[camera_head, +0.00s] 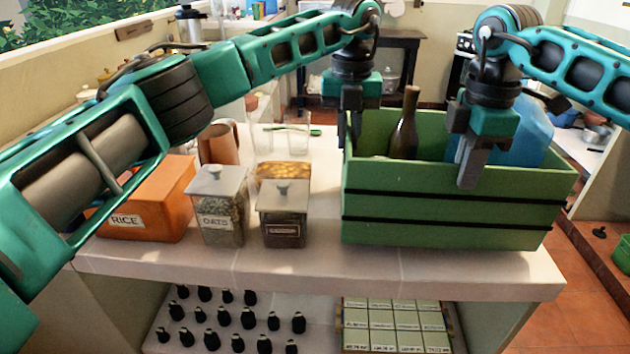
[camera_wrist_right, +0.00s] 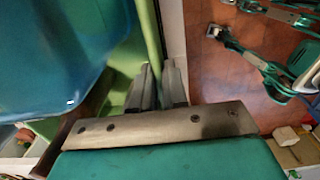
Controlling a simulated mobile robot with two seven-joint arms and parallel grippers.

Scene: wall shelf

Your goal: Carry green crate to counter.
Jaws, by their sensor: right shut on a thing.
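The green crate (camera_head: 440,215), with two dark bands, is on the right part of the pale stone surface; I cannot tell whether it touches it or is slightly raised. It holds a dark bottle (camera_head: 404,130) and a blue item (camera_head: 530,135). My right gripper (camera_head: 470,165) is shut on the crate's wall, and the right wrist view shows its fingers (camera_wrist_right: 160,85) on either side of the green rim. My left gripper (camera_head: 350,130) is at the crate's left wall, fingers pointing down; its grip is partly hidden.
Left of the crate on the stone surface (camera_head: 330,265) stand an orange rice box (camera_head: 160,205), an oats jar (camera_head: 220,210), a dark jar (camera_head: 283,215), a copper jug (camera_head: 218,145) and clear glasses (camera_head: 298,132). Below are several small dark bottles and a box of pale packets (camera_head: 395,325).

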